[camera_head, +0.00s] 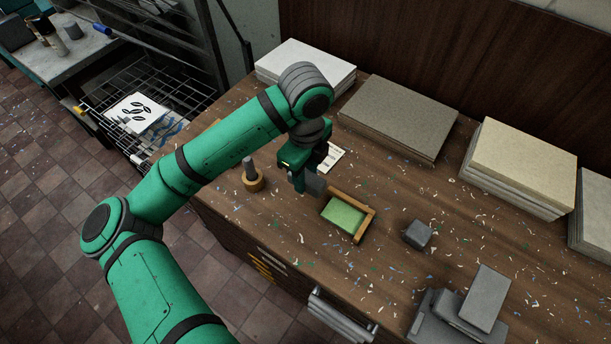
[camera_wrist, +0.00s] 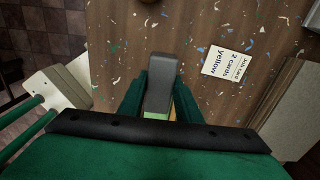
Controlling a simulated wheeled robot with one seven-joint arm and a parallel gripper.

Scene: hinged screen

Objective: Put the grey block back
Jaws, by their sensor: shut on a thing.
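My gripper (camera_head: 305,184) is shut on a grey block (camera_head: 316,183), held above the wooden bench just left of the small screen. The wrist view shows the held block (camera_wrist: 163,80) as a long grey piece between the green fingers (camera_wrist: 160,97). The screen has a wooden frame (camera_head: 369,219) and a green panel (camera_head: 343,215); a little of the green shows below the block in the wrist view (camera_wrist: 156,116). Another grey block (camera_head: 417,235), roughly a cube, rests on the bench right of the screen. Whether the held block touches anything is unclear.
A round wooden holder (camera_head: 254,182) with a grey upright piece stands at the left edge. A job card (camera_wrist: 230,62) reading "2 cards yellow" lies nearby. Stacks of board (camera_head: 398,117) line the back. Bare bench lies between, scattered with paper scraps.

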